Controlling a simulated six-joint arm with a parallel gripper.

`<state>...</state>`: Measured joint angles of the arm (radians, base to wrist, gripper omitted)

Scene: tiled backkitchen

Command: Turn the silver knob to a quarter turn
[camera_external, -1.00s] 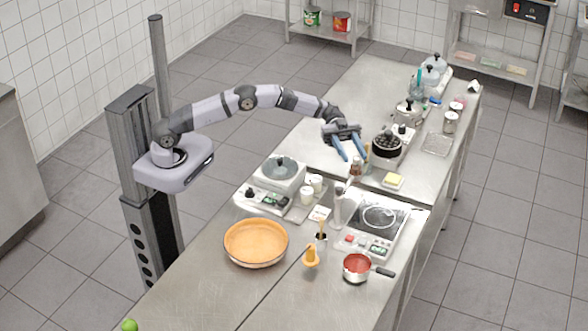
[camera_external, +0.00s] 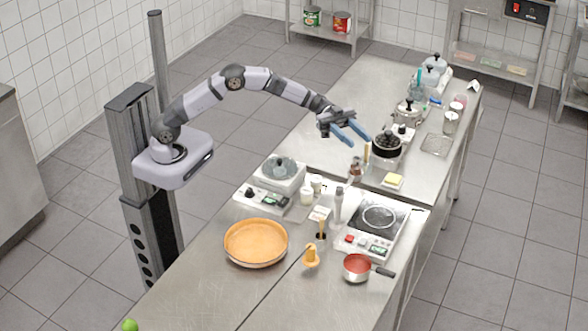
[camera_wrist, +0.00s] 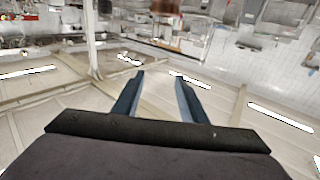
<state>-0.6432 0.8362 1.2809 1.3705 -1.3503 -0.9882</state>
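My gripper (camera_external: 361,143) is open and empty, in the air above the far part of the steel counter (camera_external: 335,90). Its two blue fingers point right and down, near the black-topped pot (camera_external: 387,145). In the wrist view, the gripper (camera_wrist: 160,76) shows two fingers well apart with nothing between them. I cannot make out a silver knob for certain. A small dark knob (camera_external: 250,192) shows on the front of the white scale-like unit at the left. A knob also shows on the unit (camera_external: 404,131) behind the pot, too small to tell its colour or angle.
A bottle (camera_external: 356,170) and a yellow block (camera_external: 393,180) stand below the gripper. The hotplate (camera_external: 379,217), an orange pan (camera_external: 256,242) and a red-filled saucepan (camera_external: 357,267) are nearer. Jars and lidded pots crowd the far right; the far left counter is clear.

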